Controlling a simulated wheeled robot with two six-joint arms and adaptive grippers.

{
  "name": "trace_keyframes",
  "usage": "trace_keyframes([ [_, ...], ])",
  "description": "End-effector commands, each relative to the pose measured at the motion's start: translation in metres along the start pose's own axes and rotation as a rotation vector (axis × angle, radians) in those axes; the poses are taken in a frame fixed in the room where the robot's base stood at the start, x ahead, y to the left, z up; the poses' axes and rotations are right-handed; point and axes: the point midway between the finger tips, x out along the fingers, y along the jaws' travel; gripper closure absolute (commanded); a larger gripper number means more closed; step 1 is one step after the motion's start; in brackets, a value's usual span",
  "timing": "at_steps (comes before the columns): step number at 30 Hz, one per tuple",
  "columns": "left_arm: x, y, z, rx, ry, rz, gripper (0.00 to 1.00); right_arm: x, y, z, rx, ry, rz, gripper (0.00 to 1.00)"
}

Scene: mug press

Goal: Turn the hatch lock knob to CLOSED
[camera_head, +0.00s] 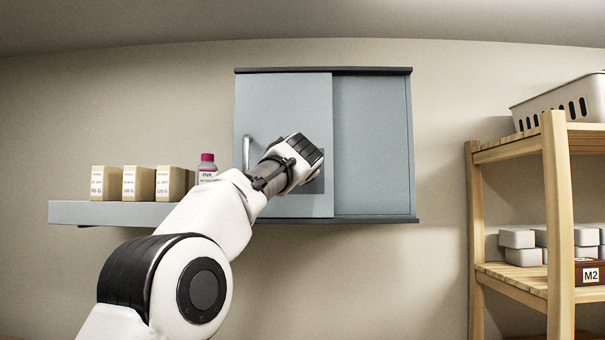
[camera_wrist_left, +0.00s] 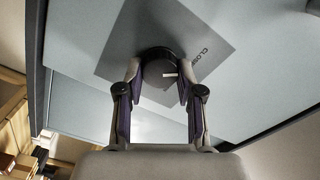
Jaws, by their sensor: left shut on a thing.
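The dark round hatch lock knob (camera_wrist_left: 158,72) sits on a dark grey plate (camera_wrist_left: 125,55) on the cabinet's pale blue front panel. A short white mark shows on the knob's right side in the left wrist view. Lettering that starts "CLOS" (camera_wrist_left: 207,56) is printed on the plate to the upper right of the knob; the rest is hard to read. My left gripper (camera_wrist_left: 158,84) is shut on the knob, with a finger at each side. In the head view, my left arm hides the knob and fingers; only part of the plate (camera_head: 317,186) shows. My right gripper is not in view.
The wall cabinet (camera_head: 372,145) has an upright bar handle (camera_head: 246,152) left of my wrist. A shelf (camera_head: 120,213) at left bears several boxes (camera_head: 138,183) and an ink bottle (camera_head: 207,168). A wooden rack (camera_head: 556,230) stands at right. The wall between cabinet and rack is clear.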

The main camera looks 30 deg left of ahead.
Motion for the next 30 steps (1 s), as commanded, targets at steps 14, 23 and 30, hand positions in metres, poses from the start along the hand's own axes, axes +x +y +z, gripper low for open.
trace_keyframes([
  [14, 0.0009, 0.0022, 0.0013, -0.055, -0.004, 0.004, 0.98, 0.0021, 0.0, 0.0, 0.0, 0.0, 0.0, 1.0],
  [23, 0.0009, 0.0021, 0.0013, -0.054, -0.003, 0.003, 0.38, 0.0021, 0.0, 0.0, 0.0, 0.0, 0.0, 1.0],
  [30, 0.0001, 0.0011, 0.0007, -0.053, -0.002, 0.002, 0.38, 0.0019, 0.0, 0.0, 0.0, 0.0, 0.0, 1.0],
])
